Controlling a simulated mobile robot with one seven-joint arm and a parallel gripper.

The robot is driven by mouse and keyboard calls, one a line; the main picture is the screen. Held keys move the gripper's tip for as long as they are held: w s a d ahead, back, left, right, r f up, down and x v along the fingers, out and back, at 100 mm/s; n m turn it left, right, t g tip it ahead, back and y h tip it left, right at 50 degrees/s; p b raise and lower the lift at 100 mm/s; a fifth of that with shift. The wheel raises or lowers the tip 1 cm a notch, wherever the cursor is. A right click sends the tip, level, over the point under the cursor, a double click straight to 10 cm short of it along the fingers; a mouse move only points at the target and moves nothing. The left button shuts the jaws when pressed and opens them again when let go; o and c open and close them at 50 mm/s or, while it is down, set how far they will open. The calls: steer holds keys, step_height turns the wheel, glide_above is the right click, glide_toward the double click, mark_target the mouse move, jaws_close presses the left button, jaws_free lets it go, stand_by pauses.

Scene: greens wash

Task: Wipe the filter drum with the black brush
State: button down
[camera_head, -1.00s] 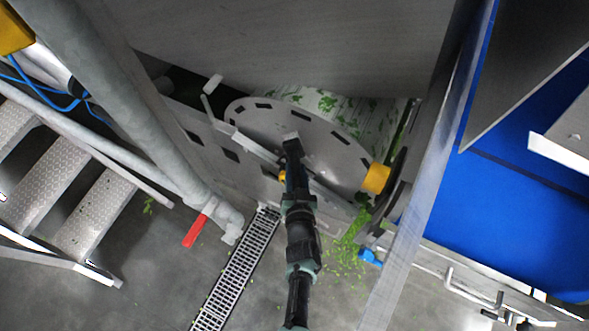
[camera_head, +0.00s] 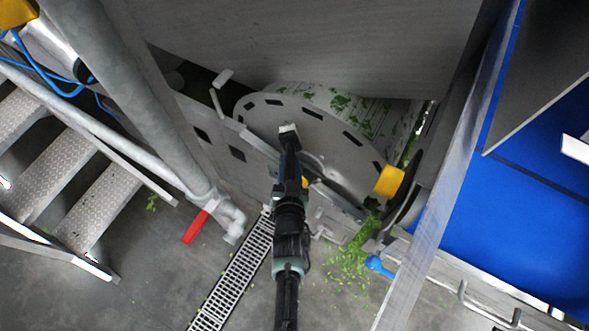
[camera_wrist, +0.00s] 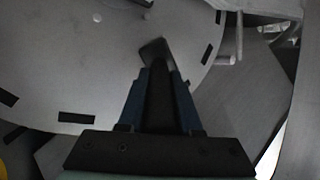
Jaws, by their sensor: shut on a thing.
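The filter drum (camera_head: 345,104) lies under a grey housing in the head view, its pale mesh surface dotted with green leaf bits. Its grey round end plate (camera_head: 325,143) with dark slots faces me and also fills much of the wrist view (camera_wrist: 75,60). My gripper (camera_head: 290,150) is in front of this plate. In the wrist view my gripper (camera_wrist: 158,80) is shut on a dark, narrow thing, the black brush (camera_wrist: 157,50), whose end points toward the plate. The bristles do not show clearly, and I cannot tell whether the brush touches anything.
A red handle (camera_head: 195,227) and a floor grate (camera_head: 232,275) are lower left. Metal steps (camera_head: 60,170) stand left; a blue surface (camera_head: 500,200) is right. Leaves litter the floor.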

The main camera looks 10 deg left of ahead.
steer(key=shift+w+a+r, duration=0.25)
steer(key=shift+a, duration=0.25)
steer(key=shift+w+a+f, duration=0.1)
steer(key=shift+w+a, duration=0.15)
steer(key=shift+a, duration=0.2)
steer(key=shift+w+a+f, duration=0.1)
steer(key=shift+w+a, duration=0.1)
steer(key=shift+a, duration=0.25)
steer(key=shift+f+b, duration=0.3)
steer(key=shift+f, duration=0.15)
